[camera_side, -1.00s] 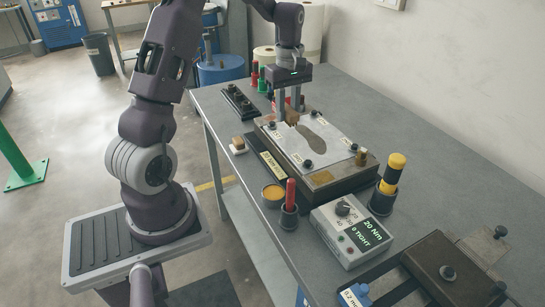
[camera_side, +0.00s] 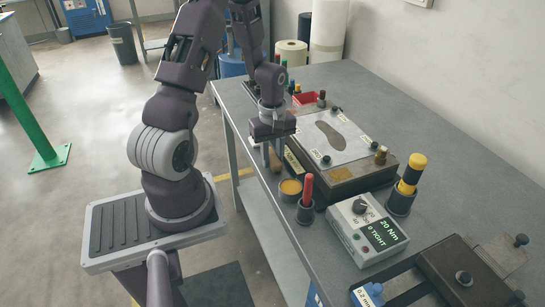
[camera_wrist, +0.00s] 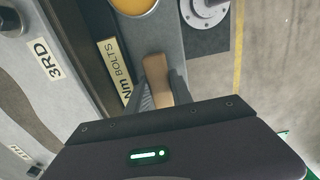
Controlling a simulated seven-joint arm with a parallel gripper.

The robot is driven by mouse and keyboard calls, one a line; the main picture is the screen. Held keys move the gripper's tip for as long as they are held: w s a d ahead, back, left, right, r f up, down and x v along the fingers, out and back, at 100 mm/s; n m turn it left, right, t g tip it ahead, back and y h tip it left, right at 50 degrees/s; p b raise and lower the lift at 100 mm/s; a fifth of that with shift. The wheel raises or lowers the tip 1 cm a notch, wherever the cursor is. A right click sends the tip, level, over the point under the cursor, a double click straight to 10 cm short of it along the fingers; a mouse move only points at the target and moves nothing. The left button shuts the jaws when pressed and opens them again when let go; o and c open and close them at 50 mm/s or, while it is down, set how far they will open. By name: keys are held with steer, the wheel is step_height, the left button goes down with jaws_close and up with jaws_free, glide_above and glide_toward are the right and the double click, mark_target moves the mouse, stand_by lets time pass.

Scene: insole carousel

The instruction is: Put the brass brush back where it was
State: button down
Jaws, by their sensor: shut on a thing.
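The brass brush shows as a tan wooden block (camera_wrist: 156,72) between my two fingers in the wrist view. In the side view a brown part of it (camera_side: 276,160) shows between the fingers. My gripper (camera_side: 273,163) is shut on it, pointing down at the bench's left edge, beside the fixture (camera_side: 345,186) and behind the yellow-filled cup (camera_side: 290,188). The bristles are hidden. I cannot tell whether the brush touches the bench. The brush's original spot is not clearly visible.
A red-handled tool (camera_side: 307,187) stands in a holder in front of my gripper. The torque box (camera_side: 366,229) and a yellow-black tool (camera_side: 411,173) are farther right. The fixture holds a pale plate (camera_side: 350,135) with an insole shape. The bench edge is close on the left.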

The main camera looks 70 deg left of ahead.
mark_target(273, 156)
steer(key=c, duration=1.4)
jaws_free()
steer(key=shift+f, duration=0.1)
steer(key=shift+r, duration=0.45)
steer(key=d+r+m+t, duration=0.1)
steer(key=d+r+m, duration=0.15)
steer(key=r, duration=0.55)
steer(key=d+r+m, duration=0.1)
steer(key=d+r, duration=0.2)
steer(key=r, duration=0.6)
steer(key=s+d+r+m+t, duration=0.2)
steer(key=s+d+r+m, duration=0.2)
steer(key=d+m, duration=0.3)
steer(key=s+d+r+m+t, duration=0.2)
steer(key=s+d+r+m, duration=0.2)
steer(key=s+d+m, duration=0.2)
steer(key=shift+s+d+r+m+t, duration=0.35)
steer(key=shift+d+m, duration=0.4)
steer(key=shift+d, duration=0.3)
